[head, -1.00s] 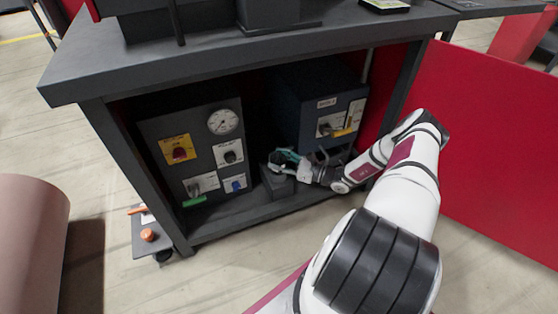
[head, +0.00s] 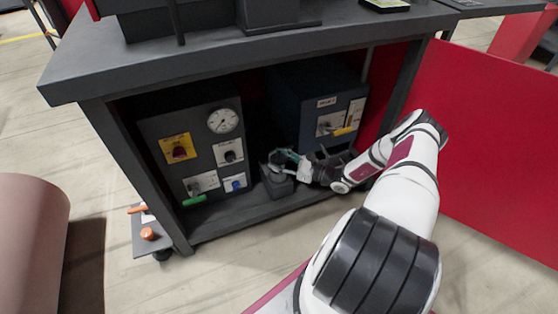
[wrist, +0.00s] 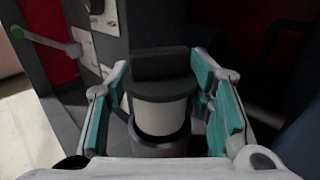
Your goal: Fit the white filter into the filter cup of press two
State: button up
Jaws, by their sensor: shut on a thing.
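The white filter (wrist: 160,115) is a pale cylinder with a dark rim and a dark upright block on top, seen in the wrist view. My gripper (wrist: 159,84) is shut on its dark top, one teal finger on each side. The filter stands upright over a round grey cup (wrist: 158,148), and a dark band shows around its lower end. I cannot tell how deep it sits. In the head view my gripper (head: 289,156) is low in the cabinet, above the small dark block (head: 278,187) that carries the cup. The blue-grey press housing (head: 318,88) stands behind it.
A grey panel (head: 158,128) with a gauge, switches and a green lever stands to the left. The cabinet's tabletop (head: 260,50) overhangs the bay.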

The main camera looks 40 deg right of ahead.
jog(key=shift+f, duration=1.5)
dwell(4.5)
jog(key=shift+r, duration=0.1)
dwell(1.9)
